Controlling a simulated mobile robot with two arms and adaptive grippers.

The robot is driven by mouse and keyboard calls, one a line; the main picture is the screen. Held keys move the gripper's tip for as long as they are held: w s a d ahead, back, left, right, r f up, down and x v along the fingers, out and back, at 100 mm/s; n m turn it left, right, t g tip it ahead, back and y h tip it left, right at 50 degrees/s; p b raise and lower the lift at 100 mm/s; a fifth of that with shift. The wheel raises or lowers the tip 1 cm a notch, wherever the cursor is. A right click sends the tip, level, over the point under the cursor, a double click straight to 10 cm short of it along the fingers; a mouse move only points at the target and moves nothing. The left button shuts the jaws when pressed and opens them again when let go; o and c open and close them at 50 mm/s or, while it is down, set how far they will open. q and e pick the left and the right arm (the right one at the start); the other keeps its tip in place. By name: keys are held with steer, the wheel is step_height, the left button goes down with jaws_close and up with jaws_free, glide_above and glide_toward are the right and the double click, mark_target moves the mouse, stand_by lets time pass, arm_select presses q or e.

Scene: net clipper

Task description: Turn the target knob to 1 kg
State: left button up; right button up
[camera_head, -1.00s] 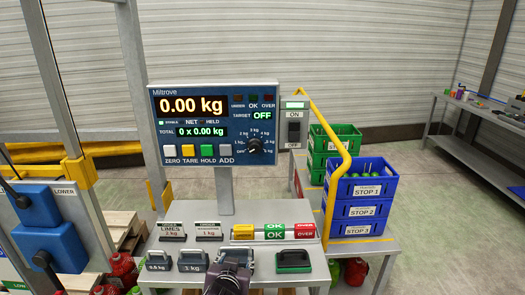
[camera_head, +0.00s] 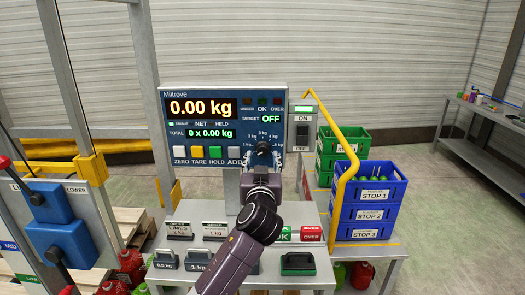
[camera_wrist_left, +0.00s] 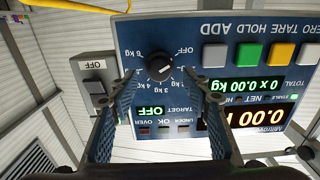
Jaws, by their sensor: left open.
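The scale's blue panel (camera_head: 175,105) reads 0.00 kg, and its target display (camera_head: 271,118) reads OFF. The round black target knob shows in the left wrist view (camera_wrist_left: 160,68), which sees the panel upside down. Its pale mark appears to point towards the OFF label (camera_wrist_left: 185,50). My right gripper is out of view.
A power switch box (camera_head: 303,130) stands right beside the panel. A yellow rail (camera_head: 340,190) and blue crates (camera_head: 368,190) are further right. Weights (camera_head: 297,264) and signs (camera_head: 180,230) are on the bench below. Coloured buttons (camera_head: 198,153) sit left of the knob.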

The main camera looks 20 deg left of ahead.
mark_target(263, 152)
arm_select(q)
steer(key=shift+p+x, duration=0.45)
steer(key=shift+x, duration=1.55)
steer(key=c, duration=1.1)
steer(key=shift+c, duration=0.2)
steer(key=shift+m, duration=0.3)
steer(key=m, duration=0.2)
steer(key=shift+m, duration=0.4)
steer(key=shift+m+p, duration=0.75)
steer(key=shift+m, duration=1.45)
